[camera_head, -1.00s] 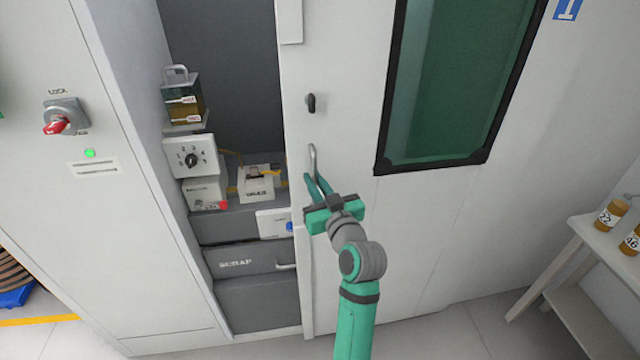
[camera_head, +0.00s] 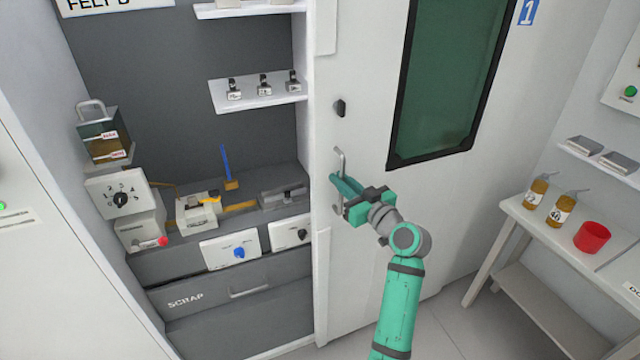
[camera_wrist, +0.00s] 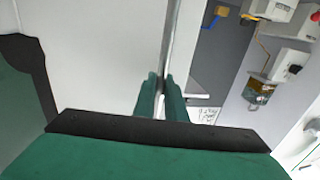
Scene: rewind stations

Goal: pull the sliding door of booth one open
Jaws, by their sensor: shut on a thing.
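The white sliding door (camera_head: 362,240) of booth one has a dark-framed green window (camera_head: 447,85) and a blue "1" sign (camera_head: 528,12) to its upper right. It stands partly open, with the booth inside showing to its left. My gripper (camera_head: 338,182) is shut on the door's metal bar handle (camera_head: 341,160), near the door's left edge. In the wrist view, the two green fingers (camera_wrist: 161,98) close around the handle, and the door panel (camera_wrist: 95,55) fills the left side. A dark latch knob (camera_head: 340,108) sits above the handle.
Inside the booth are a grey bench with a dial box (camera_head: 118,194), a blue-knob panel (camera_head: 236,250) and a scrap drawer (camera_head: 215,297). A white shelf (camera_head: 255,93) holds small devices. At right, a side table (camera_head: 515,212) carries bottles and a red cup (camera_head: 592,237).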

